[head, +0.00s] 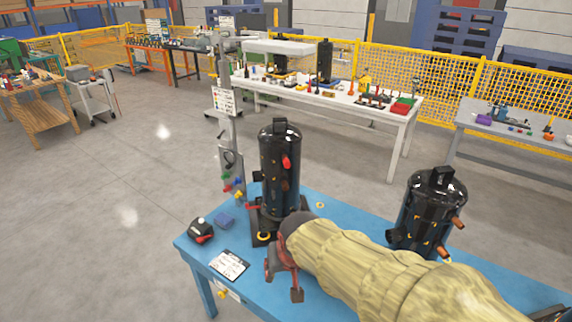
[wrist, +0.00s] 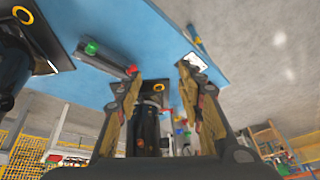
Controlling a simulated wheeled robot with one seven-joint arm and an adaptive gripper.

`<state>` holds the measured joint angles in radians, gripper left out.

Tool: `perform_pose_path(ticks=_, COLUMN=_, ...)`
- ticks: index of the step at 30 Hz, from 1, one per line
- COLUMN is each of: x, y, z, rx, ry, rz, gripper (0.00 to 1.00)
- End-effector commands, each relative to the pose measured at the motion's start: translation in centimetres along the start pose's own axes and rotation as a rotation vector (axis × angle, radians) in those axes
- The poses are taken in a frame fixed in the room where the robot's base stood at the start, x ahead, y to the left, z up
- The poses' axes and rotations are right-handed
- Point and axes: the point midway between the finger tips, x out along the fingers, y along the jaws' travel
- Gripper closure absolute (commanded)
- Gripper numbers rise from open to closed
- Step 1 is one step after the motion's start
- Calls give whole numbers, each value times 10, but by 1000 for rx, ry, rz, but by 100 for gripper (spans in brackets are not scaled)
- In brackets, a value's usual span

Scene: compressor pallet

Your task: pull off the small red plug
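The small red plug (head: 286,162) sits on the upper side of the left black compressor (head: 279,190), which stands upright on the blue table. My gripper (head: 283,280) is in front of and below this compressor, over the table's front part, apart from the plug. In the wrist view my gripper (wrist: 160,72) has its two fingers spread wide, with nothing between them. A black compressor (wrist: 146,125) shows beyond the fingers, partly hidden by them. I cannot tell whether any red spot in the wrist view is the plug.
A second black compressor (head: 428,215) with copper-coloured stubs stands to the right, behind my arm. A grey post (head: 228,130) stands behind.

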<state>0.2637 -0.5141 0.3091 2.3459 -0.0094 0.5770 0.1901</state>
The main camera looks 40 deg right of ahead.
Motion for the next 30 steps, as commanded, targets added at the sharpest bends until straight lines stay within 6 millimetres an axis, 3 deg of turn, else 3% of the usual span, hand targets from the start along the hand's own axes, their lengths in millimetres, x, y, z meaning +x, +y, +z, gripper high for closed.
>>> perform_pose_path(ticks=1, x=19, y=8, z=-10, rx=61, ry=13, rz=9, gripper=62)
perform_pose_path(ticks=6, x=68, y=31, z=-56, rx=288, ry=134, rz=6, gripper=62)
perform_pose_path(ticks=15, x=117, y=63, z=-134, rx=660, ry=407, rz=-93, gripper=62)
perform_pose_path(ticks=23, x=117, y=80, z=-200, rx=959, ry=661, rz=-300, gripper=62)
perform_pose_path(ticks=30, x=85, y=83, z=-250, rx=1187, ry=853, rz=-590, gripper=62)
